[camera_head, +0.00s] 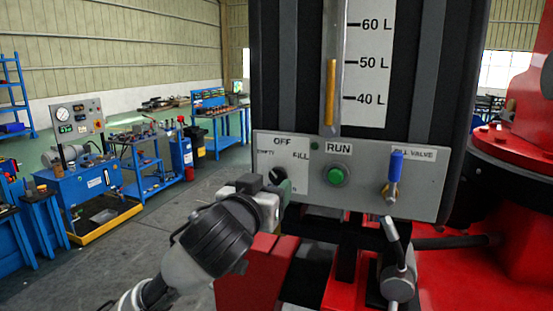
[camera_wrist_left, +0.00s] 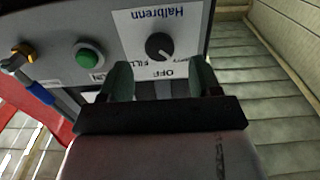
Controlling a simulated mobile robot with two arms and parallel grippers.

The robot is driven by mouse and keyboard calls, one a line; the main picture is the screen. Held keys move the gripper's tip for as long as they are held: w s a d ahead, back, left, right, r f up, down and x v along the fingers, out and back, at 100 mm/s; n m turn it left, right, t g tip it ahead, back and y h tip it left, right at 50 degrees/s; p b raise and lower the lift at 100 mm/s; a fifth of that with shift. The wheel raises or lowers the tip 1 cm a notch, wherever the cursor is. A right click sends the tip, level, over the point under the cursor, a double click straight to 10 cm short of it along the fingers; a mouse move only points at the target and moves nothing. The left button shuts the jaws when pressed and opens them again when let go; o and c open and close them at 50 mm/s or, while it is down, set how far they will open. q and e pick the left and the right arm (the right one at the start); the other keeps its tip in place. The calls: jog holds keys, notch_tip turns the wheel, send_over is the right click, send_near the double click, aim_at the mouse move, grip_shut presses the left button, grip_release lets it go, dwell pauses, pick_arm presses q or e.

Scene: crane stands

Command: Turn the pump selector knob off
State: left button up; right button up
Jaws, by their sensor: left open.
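The pump selector knob (camera_wrist_left: 159,46) is a round black dial on a white plate in the left wrist view, with OFF and FILL labels upside down near it. In the head view the knob (camera_head: 278,173) is a small dark shape under the OFF label, partly hidden by my gripper. My left gripper (camera_wrist_left: 160,82) is open, its two greenish fingers on either side of the knob's line and apart from it. In the head view the left gripper (camera_head: 277,190) is at the panel's lower left. My right gripper is not in view.
The grey control panel (camera_head: 437,205) also carries a green RUN button (camera_head: 337,176) and a blue-handled fill valve (camera_head: 396,166). A level gauge (camera_head: 331,92) stands above. Red machinery (camera_head: 445,275) is below and right. Blue workbenches (camera_head: 85,187) stand far left beyond open floor.

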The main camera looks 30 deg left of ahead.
aim_at(277, 178)
pick_arm(q)
jog(key=p+x, duration=0.1)
jog(key=x, duration=0.4)
jog(key=shift+w, duration=0.3)
jog(key=c, duration=0.9)
